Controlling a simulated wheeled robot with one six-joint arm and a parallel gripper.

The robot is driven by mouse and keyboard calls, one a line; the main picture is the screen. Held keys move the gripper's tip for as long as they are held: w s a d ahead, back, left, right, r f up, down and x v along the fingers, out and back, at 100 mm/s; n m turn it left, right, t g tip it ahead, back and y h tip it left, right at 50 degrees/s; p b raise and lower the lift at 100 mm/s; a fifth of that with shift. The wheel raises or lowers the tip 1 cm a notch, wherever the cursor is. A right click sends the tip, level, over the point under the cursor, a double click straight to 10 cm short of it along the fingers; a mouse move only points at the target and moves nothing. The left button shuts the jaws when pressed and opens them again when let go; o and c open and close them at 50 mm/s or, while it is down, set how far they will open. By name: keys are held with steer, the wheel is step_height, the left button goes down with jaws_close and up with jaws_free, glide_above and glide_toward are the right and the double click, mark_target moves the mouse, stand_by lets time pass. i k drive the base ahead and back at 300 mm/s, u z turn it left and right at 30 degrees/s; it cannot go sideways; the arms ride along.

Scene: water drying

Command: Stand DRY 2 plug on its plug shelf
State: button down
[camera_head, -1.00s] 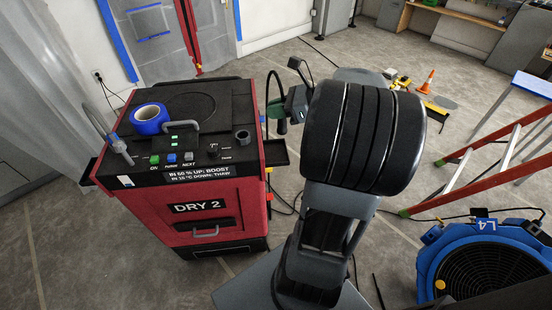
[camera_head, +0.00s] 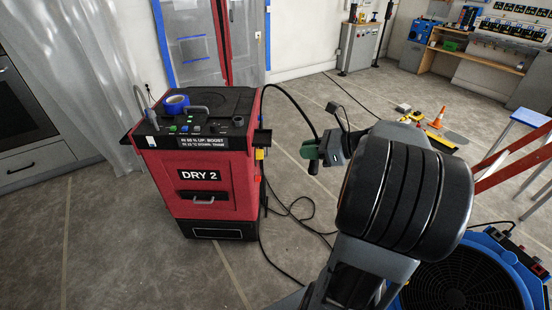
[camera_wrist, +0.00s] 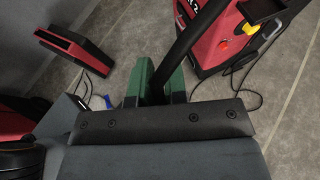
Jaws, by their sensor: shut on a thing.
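The red DRY 2 machine (camera_head: 208,205) stands on the floor at centre left in the head view, and part of it shows in the wrist view (camera_wrist: 205,35). A small black shelf (camera_head: 262,138) juts from its right side; it also shows at the top right of the wrist view (camera_wrist: 265,12). My gripper (camera_head: 313,153) is right of the shelf, apart from it. Its green fingers (camera_wrist: 158,88) are shut on the black plug (camera_head: 313,168), whose black cord (camera_head: 292,97) arches to the machine. The fingers and wrist partly hide the plug.
Black cables (camera_head: 296,210) lie on the floor between machine and arm. A blue fan (camera_head: 480,270) and red ladder (camera_head: 510,165) stand at the right. An orange cone (camera_head: 438,118) stands further back. Another red and black unit (camera_wrist: 70,45) shows in the wrist view. The floor before the machine is clear.

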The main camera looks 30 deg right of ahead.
mark_target(261, 139)
steer(key=k, duration=0.5)
steer(key=u, duration=0.8)
steer(key=i, duration=2.25)
steer(key=z, duration=0.85)
steer(key=i, duration=0.15)
steer(key=z, duration=1.6)
